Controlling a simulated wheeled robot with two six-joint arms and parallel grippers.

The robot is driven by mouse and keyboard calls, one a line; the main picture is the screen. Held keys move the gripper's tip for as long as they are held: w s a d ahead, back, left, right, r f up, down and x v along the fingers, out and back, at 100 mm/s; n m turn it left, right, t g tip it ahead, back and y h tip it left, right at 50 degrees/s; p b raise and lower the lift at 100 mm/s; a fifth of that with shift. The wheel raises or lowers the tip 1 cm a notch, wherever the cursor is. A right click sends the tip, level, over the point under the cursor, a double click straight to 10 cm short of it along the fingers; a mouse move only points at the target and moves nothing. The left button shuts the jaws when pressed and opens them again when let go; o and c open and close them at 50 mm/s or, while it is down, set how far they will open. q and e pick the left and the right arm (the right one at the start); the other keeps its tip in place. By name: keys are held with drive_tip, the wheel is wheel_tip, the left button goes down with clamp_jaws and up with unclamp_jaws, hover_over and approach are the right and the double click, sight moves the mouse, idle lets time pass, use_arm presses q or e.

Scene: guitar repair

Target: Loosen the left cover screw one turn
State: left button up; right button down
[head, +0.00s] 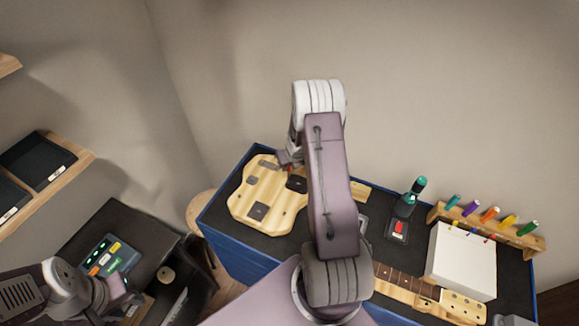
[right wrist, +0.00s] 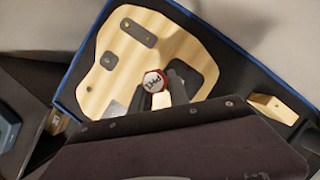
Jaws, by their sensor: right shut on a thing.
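The pale wooden guitar body (head: 254,215) lies on the workbench and carries several dark plates. The right wrist view shows the guitar body (right wrist: 112,75) too, with a dark plate (right wrist: 139,33) bearing small yellowish dots and another dark plate (right wrist: 178,67). My right gripper (right wrist: 170,90) is shut on a screwdriver (right wrist: 153,82), seen end-on with a white, red-rimmed, lettered cap. It stands over the guitar body beside the second plate. Its tip is hidden, so contact with a screw cannot be told. My left gripper (head: 128,296) is at lower left, away from the guitar; its jaws are unclear.
The guitar neck (head: 400,284) and a white box (head: 462,260) are on the bench at right. A rack (head: 490,228) holds several coloured tools. A teal-and-black tool (head: 410,196) stands near a dark tray. A black cabinet (head: 115,225) is at left. My right arm blocks the bench's middle.

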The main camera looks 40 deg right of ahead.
drive_tip(key=m, duration=0.1)
drive_tip(key=m+h+p, duration=0.1)
drive_tip(key=m, duration=0.1)
drive_tip(key=shift+a+r+m+g, duration=0.15)
drive_tip(key=shift+a+m+g, duration=0.05)
drive_tip(key=shift+m+g, duration=0.1)
drive_tip(key=shift+d, duration=0.1)
idle(0.5)
drive_tip(key=shift+f+b, duration=0.5)
drive_tip(key=shift+b, duration=0.15)
drive_tip(key=shift+s, duration=0.1)
